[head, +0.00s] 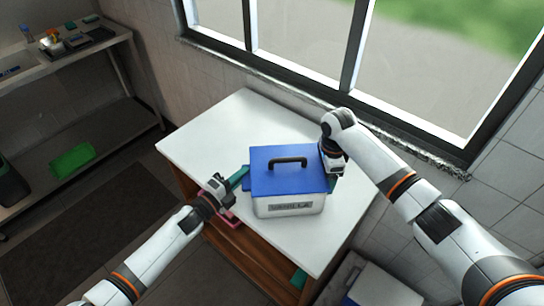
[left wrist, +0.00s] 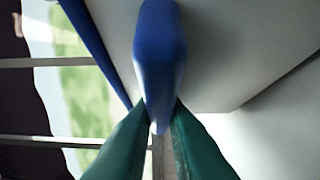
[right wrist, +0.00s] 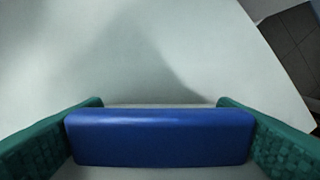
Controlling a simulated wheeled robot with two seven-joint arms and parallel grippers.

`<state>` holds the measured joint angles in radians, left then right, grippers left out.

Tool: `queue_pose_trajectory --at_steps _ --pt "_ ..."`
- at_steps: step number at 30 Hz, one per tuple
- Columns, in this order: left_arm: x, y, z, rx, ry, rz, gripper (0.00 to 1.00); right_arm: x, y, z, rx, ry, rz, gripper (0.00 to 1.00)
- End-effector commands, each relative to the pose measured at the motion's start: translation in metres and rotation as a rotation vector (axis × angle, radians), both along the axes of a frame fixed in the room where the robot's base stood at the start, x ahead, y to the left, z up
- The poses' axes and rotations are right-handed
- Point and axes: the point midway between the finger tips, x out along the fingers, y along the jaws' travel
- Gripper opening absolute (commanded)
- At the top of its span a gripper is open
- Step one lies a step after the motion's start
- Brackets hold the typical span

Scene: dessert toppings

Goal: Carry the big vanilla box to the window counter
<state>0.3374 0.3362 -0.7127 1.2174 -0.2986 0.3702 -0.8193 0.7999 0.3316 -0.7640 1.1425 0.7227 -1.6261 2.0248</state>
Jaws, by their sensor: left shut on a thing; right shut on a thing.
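The big vanilla box (head: 289,208) is white with a blue lid (head: 290,170), a black top handle and a label on its front. It is upright over the white window counter (head: 215,140); whether its base touches the top I cannot tell. My left gripper (head: 240,176) is shut on the blue grip at the box's left side; the left wrist view shows this blue grip (left wrist: 160,65) between the green fingers (left wrist: 160,135). My right gripper (head: 333,178) is at the box's right side, its green fingers (right wrist: 160,125) shut on the ends of another blue grip (right wrist: 160,138).
A window (head: 300,40) runs behind the counter. A pink item (head: 232,220) shows at the counter's front edge by my left gripper. A metal shelf (head: 60,60) with small items stands at the left. A white, blue-marked container (head: 380,288) stands low at the right. The counter's back left is clear.

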Motion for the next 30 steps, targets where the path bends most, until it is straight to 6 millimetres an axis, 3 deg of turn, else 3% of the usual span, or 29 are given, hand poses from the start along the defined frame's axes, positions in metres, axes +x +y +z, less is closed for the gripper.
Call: queue_pose_trajectory --at_steps 3,4,7,8,17,30 --pt "0.002 0.001 -0.006 -0.003 -0.006 0.002 0.00 0.001 -0.001 -0.007 -0.002 -0.003 -0.001 0.11" --pt "0.001 0.002 -0.009 0.002 0.001 0.004 0.14 0.000 -0.002 -0.009 -0.004 0.001 -0.001 0.83" --pt "0.001 0.002 -0.007 0.002 0.001 0.003 0.31 0.000 -0.002 -0.007 -0.003 0.001 -0.001 0.99" --pt "0.001 0.002 -0.007 0.002 0.001 0.003 0.34 0.000 -0.001 -0.007 -0.003 0.001 -0.001 1.00" --pt "-0.004 0.005 -0.007 0.001 0.001 0.002 0.34 0.000 0.000 -0.006 -0.001 0.000 0.000 1.00" --pt "-0.066 0.064 -0.007 0.003 0.002 0.002 0.34 0.000 0.000 -0.006 0.000 0.000 0.000 1.00"
